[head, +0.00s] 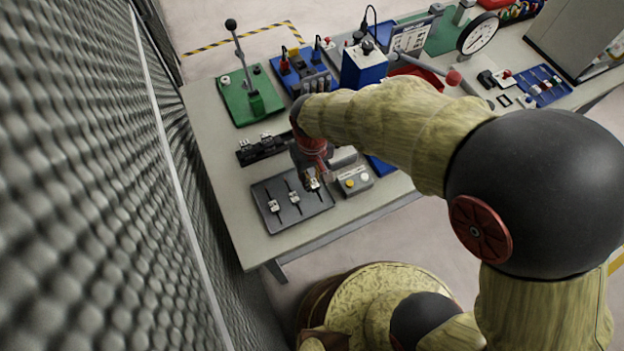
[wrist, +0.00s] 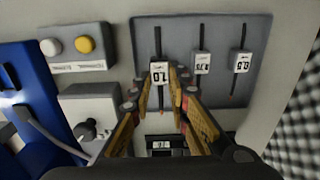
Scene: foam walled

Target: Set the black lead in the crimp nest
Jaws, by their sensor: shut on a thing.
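A grey tray (head: 262,190) at the table's near left corner holds dark leads with white tags; it also shows in the wrist view (wrist: 222,27). My gripper (wrist: 160,88) is shut on the black lead (wrist: 158,40) tagged 1.0, with a finger on each side of its white tag. Two similar leads, tagged 0.75 (wrist: 201,62) and 0.5 (wrist: 241,62), lie to its right. In the head view my gripper (head: 313,180) is over the tray's right end. A black block (head: 262,150) with pale tagged parts lies behind the tray; I cannot tell whether it is the crimp nest.
A grey button box (head: 355,181) stands right of the tray. A green base with a lever (head: 248,98) and a blue fixture (head: 298,72) are further back. A blue box (head: 364,68) stands behind my arm. A padded wall (head: 90,170) runs along the left.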

